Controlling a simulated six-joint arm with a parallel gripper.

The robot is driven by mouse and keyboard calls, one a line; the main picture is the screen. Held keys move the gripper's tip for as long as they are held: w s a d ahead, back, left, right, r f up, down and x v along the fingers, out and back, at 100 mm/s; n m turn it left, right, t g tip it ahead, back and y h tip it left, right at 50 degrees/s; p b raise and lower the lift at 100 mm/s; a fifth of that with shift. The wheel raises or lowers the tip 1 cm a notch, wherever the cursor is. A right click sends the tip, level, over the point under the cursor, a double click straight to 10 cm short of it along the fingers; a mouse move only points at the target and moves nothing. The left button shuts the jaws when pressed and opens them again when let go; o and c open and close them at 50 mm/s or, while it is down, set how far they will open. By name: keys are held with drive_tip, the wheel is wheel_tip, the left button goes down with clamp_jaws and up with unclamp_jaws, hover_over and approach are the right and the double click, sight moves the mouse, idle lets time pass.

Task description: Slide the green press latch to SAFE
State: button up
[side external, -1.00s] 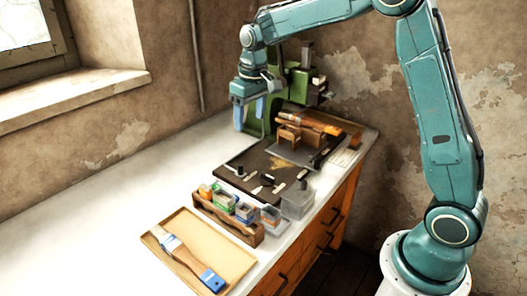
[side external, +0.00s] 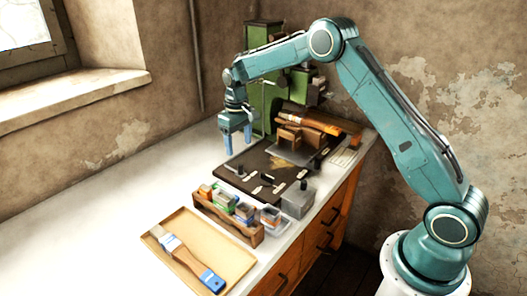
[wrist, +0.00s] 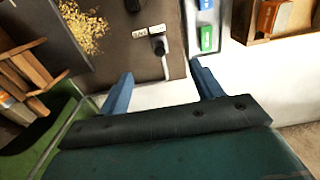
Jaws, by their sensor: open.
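The green press (side external: 263,105) stands at the back of the bench, partly behind my arm. My gripper (side external: 238,146) is open and empty, pointing down in front of the press, by the left end of the dark board (side external: 240,182). The wrist view shows the two blue fingers (wrist: 160,75) apart with nothing between them. Beyond them, a black knob (wrist: 158,45) with small white labels sits on the board. A green piece (wrist: 206,38) with a white mark lies on a narrow grey strip beside the board.
A wooden rack of small boxes (side external: 228,225) stands in front of the board. A tray (side external: 237,270) with a paintbrush (side external: 187,258) lies nearer. The bench's left side is clear.

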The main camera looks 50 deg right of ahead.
sight(240, 165)
wheel_tip(240, 165, down, 9)
drive_tip(key=shift+f, duration=0.2)
idle(0.4)
drive_tip(key=c, duration=1.4)
